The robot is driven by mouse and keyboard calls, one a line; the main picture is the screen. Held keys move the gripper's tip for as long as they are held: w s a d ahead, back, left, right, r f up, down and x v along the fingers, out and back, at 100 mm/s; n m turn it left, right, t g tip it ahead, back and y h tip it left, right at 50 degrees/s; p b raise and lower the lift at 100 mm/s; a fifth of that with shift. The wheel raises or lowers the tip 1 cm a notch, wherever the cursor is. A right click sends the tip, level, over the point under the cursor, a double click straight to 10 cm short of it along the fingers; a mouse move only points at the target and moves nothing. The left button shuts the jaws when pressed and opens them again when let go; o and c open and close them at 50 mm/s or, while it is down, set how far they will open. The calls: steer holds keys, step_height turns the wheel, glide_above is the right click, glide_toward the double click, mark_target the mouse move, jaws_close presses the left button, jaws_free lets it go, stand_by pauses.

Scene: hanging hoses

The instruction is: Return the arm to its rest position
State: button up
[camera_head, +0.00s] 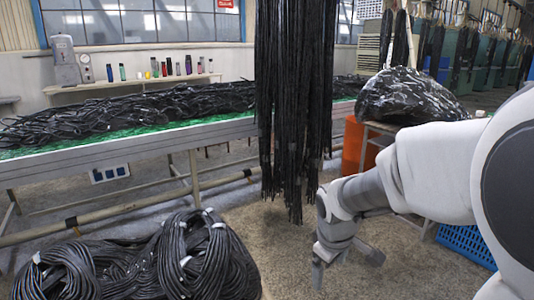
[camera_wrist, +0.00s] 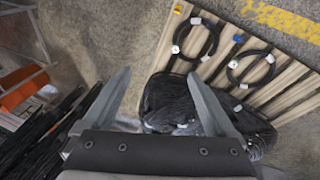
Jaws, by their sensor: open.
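My gripper (camera_head: 346,266) is at the end of my white and grey arm, low and right of centre in the head view. Its two fingers are spread, with nothing visible held between them. In the wrist view the open fingers (camera_wrist: 158,76) point over the floor and a dark hose pile (camera_wrist: 168,98). A thick bunch of black hanging hoses (camera_head: 293,90) comes down just left of my gripper in the head view. Dark strands (camera_wrist: 45,135), likely the same hoses, show at the lower left of the wrist view. Whether the gripper touches them is unclear.
A long table with a green top (camera_head: 110,138) carries loose black hoses. Coiled hoses (camera_head: 150,262) lie at the front left. A wrapped black bundle (camera_head: 410,97) and a blue crate (camera_head: 466,244) are near my arm. The wrist view shows a slatted wooden pallet (camera_wrist: 285,85) with two hose rings.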

steer(key=s+r+m+t, duration=0.1)
steer(key=s+r+m, duration=0.3)
steer(key=s, duration=0.5)
steer(key=s+r+m+t+y, duration=0.1)
steer(key=s+r+m, duration=0.3)
steer(key=s, duration=0.6)
step_height(320, 180, up, 2)
steer(key=shift+d+r, duration=0.15)
steer(key=shift+r, duration=0.1)
step_height(320, 180, up, 22)
steer(key=p, duration=2.2)
steer(key=shift+w, duration=0.1)
steer(key=shift+c, duration=0.3)
